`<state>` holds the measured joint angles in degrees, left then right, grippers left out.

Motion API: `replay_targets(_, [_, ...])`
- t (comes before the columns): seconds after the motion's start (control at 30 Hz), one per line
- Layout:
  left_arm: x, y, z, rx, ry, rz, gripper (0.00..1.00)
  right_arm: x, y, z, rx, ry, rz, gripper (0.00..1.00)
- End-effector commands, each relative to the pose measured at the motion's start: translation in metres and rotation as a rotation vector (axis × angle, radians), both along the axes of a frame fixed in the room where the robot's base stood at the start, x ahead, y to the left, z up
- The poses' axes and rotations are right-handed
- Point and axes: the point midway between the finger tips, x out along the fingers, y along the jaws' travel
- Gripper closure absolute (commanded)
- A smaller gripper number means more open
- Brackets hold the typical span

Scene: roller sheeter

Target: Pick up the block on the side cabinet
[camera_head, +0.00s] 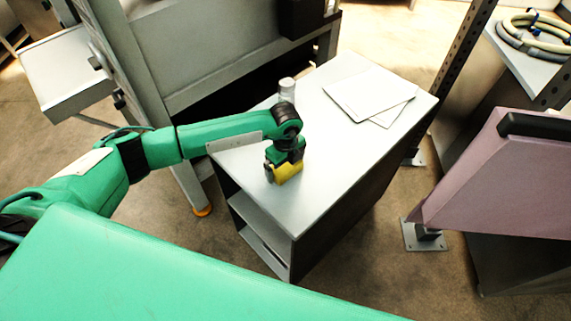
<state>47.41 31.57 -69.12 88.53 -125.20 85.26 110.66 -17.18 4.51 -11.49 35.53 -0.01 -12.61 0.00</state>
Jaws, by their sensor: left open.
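The side cabinet (335,150) has a light grey top and open shelves at its near left end. A small yellow piece, apparently the block (287,173), shows on the cabinet top near its front left part. My left gripper (283,166) is at the yellow piece, pointing down over the cabinet top and close against the piece in this view. The jaws are open. The fingertips are small and partly hidden, so I cannot tell whether they straddle or touch the piece. My right gripper is not in view.
A silver cylinder (287,89) stands behind my left wrist. White sheets (368,93) lie at the cabinet's back right, and the top's right side is clear. A pink panel (505,175) stands to the right. A grey machine frame (215,50) stands behind on the left.

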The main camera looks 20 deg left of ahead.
Motion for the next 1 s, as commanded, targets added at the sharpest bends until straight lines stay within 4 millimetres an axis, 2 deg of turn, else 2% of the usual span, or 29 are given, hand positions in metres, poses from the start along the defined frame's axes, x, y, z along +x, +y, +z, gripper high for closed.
replay_targets(0.23, [0.000, 0.000, -0.002, -0.001, -0.001, 0.000, 0.00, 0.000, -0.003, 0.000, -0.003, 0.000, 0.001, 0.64])
replay_targets(0.43, [0.000, 0.000, -0.002, -0.001, -0.001, 0.000, 0.39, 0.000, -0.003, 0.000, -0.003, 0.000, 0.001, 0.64])
replay_targets(0.77, [0.001, 0.000, 0.002, -0.002, -0.003, 0.000, 0.39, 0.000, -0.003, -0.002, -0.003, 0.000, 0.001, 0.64])
replay_targets(0.87, [0.001, 0.000, 0.009, -0.003, -0.004, -0.001, 0.39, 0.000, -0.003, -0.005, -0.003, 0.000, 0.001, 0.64])
replay_targets(1.0, [0.001, 0.000, 0.029, -0.001, -0.006, -0.001, 0.39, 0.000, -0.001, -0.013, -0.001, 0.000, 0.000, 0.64])
